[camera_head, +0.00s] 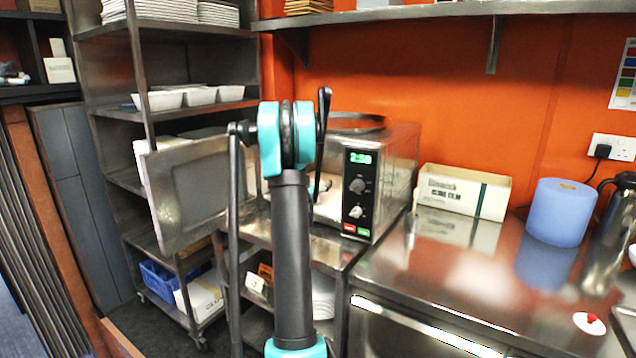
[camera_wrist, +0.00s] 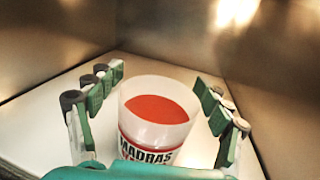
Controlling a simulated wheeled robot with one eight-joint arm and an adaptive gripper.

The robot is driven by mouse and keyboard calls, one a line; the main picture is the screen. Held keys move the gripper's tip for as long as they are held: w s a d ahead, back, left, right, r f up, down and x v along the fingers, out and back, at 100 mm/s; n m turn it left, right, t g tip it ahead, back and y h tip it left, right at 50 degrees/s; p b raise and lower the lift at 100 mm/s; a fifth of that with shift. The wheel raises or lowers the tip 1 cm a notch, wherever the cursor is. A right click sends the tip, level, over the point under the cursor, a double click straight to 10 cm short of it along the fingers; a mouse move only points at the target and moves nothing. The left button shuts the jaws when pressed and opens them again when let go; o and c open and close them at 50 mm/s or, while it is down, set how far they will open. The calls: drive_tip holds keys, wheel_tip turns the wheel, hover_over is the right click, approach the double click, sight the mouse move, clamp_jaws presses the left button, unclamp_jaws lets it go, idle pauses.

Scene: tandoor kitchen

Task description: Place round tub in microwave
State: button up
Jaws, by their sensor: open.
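The round tub (camera_wrist: 158,118) is white with a "MADRAS" label and reddish-orange contents. In the wrist view it stands upright on the pale floor of the microwave interior. My gripper (camera_wrist: 153,92) is open, with one finger on each side of the tub and a visible gap to each. The microwave (camera_head: 378,180) stands on a steel counter in the head view, its door (camera_head: 190,190) swung open to the left. My arm covers most of its opening there, so the tub and my gripper are hidden in that view.
Right of the microwave are a cardboard box (camera_head: 462,192), a blue roll (camera_head: 560,212) and a dark kettle (camera_head: 618,215). A wall shelf (camera_head: 400,12) runs above. The front steel counter (camera_head: 450,285) is mostly clear.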

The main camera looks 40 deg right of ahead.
drive_tip(key=s+a+f+m+g+y, duration=0.2)
drive_tip(key=s+a+f+m+y, duration=0.3)
drive_tip(key=s+a+m, duration=0.3)
drive_tip(key=s+a+f+m+g+y, duration=0.2)
drive_tip(key=s+a+f+m+y, duration=0.3)
drive_tip(key=s+a, duration=1)
drive_tip(key=s+a+f+m+g+y, duration=0.2)
drive_tip(key=s+a+f+m, duration=0.6)
drive_tip(key=a, duration=1.6)
drive_tip(key=s+m+y, duration=0.2)
drive_tip(key=s+m, duration=0.1)
drive_tip(key=s, duration=0.1)
drive_tip(key=shift+s+a+m+y, duration=0.35)
drive_tip(key=shift+a+m+y, duration=0.05)
